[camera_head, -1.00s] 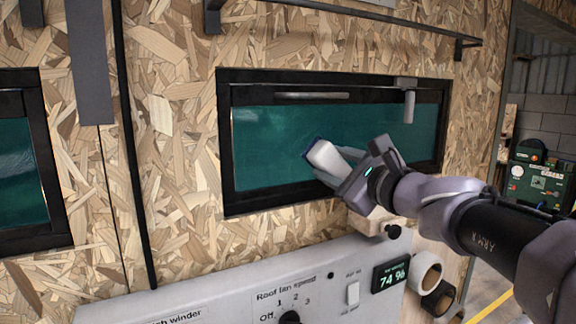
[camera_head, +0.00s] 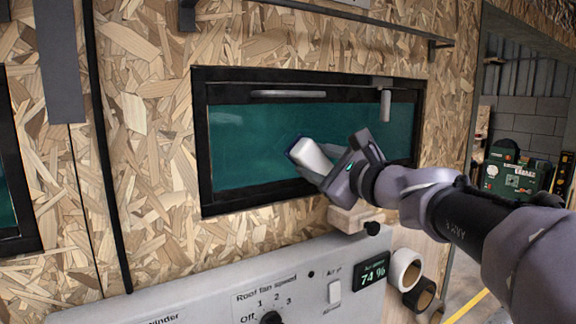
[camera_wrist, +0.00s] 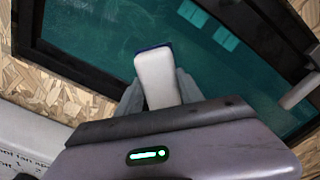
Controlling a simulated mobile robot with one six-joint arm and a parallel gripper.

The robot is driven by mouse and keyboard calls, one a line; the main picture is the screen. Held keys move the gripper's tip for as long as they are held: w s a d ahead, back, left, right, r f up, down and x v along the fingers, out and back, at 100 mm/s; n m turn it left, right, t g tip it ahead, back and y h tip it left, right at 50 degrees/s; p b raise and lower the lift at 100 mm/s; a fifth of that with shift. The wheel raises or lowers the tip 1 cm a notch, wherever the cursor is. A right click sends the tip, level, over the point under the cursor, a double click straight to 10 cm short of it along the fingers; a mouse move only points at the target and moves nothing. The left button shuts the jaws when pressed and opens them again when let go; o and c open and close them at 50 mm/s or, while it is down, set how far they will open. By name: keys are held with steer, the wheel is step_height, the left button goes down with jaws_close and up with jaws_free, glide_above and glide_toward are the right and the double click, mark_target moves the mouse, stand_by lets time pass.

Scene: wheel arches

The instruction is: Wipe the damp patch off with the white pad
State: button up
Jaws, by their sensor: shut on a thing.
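The white pad (camera_head: 312,155), with a blue edge, is held in my gripper (camera_head: 325,168) in front of the window pane (camera_head: 245,145). The wrist view shows the pad (camera_wrist: 157,75) between my two grey fingers (camera_wrist: 158,95), its far end over the teal glass (camera_wrist: 95,30). I cannot tell whether the pad touches the glass. The pane has a black frame. I cannot make out a clear damp patch; only faint streaks show on the glass in the wrist view, and the pad and gripper hide part of the pane.
A grey handle (camera_head: 385,105) hangs at the window's upper right, and a bar (camera_head: 288,93) runs along its top. A rail (camera_head: 340,20) is above. Below, a control panel (camera_head: 225,300) juts out, with a wooden block (camera_head: 352,217) and rolls (camera_head: 405,268) beside it.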

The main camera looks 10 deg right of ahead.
steer(key=shift+s+a, duration=0.25)
steer(key=shift+a, duration=0.35)
steer(key=shift+b+v, duration=0.6)
steer(key=shift+v, duration=2.25)
steer(key=v, duration=0.3)
steer(key=shift+b, duration=0.4)
